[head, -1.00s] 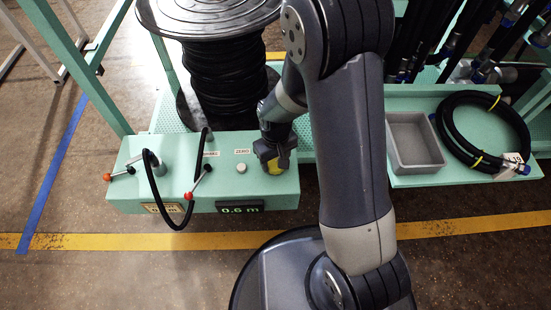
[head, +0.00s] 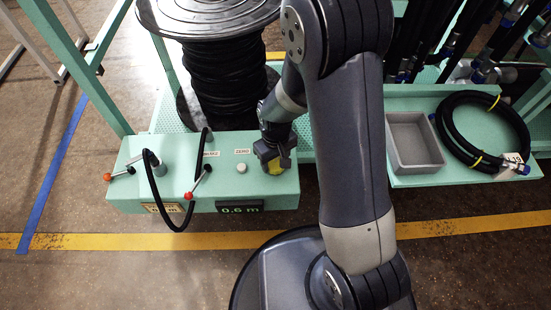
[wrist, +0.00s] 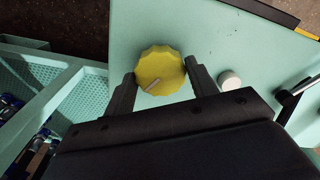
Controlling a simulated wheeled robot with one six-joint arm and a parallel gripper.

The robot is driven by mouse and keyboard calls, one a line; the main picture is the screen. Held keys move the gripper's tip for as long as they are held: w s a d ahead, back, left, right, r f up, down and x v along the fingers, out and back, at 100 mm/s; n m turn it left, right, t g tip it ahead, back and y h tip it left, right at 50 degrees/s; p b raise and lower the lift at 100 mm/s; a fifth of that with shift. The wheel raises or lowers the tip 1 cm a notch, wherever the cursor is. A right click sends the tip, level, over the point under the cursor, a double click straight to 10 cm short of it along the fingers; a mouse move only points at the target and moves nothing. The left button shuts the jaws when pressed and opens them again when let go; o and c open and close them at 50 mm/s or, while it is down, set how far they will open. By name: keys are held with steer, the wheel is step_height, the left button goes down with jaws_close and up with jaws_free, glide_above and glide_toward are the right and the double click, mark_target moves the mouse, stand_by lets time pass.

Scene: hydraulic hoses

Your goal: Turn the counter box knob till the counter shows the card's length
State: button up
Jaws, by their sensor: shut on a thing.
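The mint green counter box (head: 150,200) stands in front of the hose reel. Its display (head: 240,208) reads 0.6 m in the head view. The yellow knob (head: 277,168) sits at the right end of the box top; in the wrist view the knob (wrist: 160,70) shows a pale pointer line. My gripper (wrist: 163,75) is shut on the knob, with one dark finger on each side. My arm hides part of the box's right end.
A white ZERO button (head: 241,168) is left of the knob. The black hose reel (head: 222,75) stands behind. A grey tray (head: 414,145) and a coiled hose (head: 485,135) are at right.

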mark_target(275, 163)
steer(key=o, duration=1)
steer(key=shift+c, duration=0.2)
step_height(275, 163, up, 11)
steer(key=p, duration=0.3)
steer(key=shift+p, duration=0.4)
steer(key=shift+f, duration=0.1)
